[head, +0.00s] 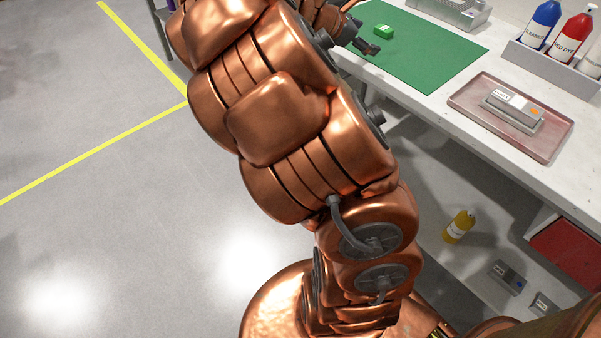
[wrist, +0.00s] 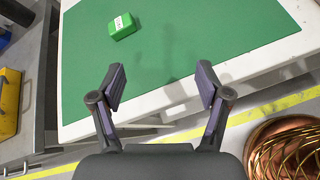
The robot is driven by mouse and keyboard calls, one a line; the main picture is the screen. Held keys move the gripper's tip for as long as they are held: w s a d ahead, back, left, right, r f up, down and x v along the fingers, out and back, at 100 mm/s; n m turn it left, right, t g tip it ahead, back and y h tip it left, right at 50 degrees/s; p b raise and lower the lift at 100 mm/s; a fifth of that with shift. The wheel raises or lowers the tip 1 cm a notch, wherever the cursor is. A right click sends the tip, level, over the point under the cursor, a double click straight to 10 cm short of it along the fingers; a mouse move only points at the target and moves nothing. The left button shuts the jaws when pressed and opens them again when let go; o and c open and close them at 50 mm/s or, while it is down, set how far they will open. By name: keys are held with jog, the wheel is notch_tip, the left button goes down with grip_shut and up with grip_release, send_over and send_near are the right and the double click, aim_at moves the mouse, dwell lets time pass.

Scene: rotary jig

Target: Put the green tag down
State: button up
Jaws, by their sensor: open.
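The green tag (head: 383,31) is a small green block with a white label. It lies on the green mat (head: 437,55) on the white bench; in the wrist view the tag (wrist: 123,27) sits toward the upper left of the mat (wrist: 210,25). My gripper (wrist: 161,85) is open and empty, its two fingers spread over the mat's near edge. The tag is beyond the fingertips and apart from them. In the head view my gripper (head: 366,47) shows only in part beside the tag, mostly hidden by my arm.
A pinkish tray (head: 468,119) with a grey device (head: 513,109) stands on the bench. Bottles stand in a rack (head: 550,68) at the back right. A metal tray (head: 462,12) is beyond the mat. A yellow bottle (head: 459,227) stands below. A yellow case (wrist: 9,103) shows left in the wrist view.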

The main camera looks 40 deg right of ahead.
jog(key=s+a+f+m+y, duration=0.3)
jog(key=s+a, duration=0.5)
jog(key=a, duration=0.5)
jog(key=s+a+f+m+g+y, duration=0.1)
jog(key=s+a+f+m+y, duration=0.3)
jog(key=s+a, duration=0.4)
jog(key=s+a+f+m+g+y, duration=0.1)
jog(key=s+a+f+m+y, duration=0.3)
jog(key=a, duration=1.4)
jog(key=s+m+y, duration=0.1)
jog(key=s+m, duration=0.1)
jog(key=s, duration=0.2)
jog(key=shift+s, duration=0.25)
jog(key=shift+f, duration=0.1)
jog(key=s+p+v, duration=0.2)
jog(key=p+v, duration=0.6)
jog(key=v, duration=0.1)
jog(key=s+r+p+v, duration=0.1)
jog(key=s+p+v, duration=0.1)
jog(key=p+v, duration=0.7)
jog(key=shift+w+t, duration=0.4)
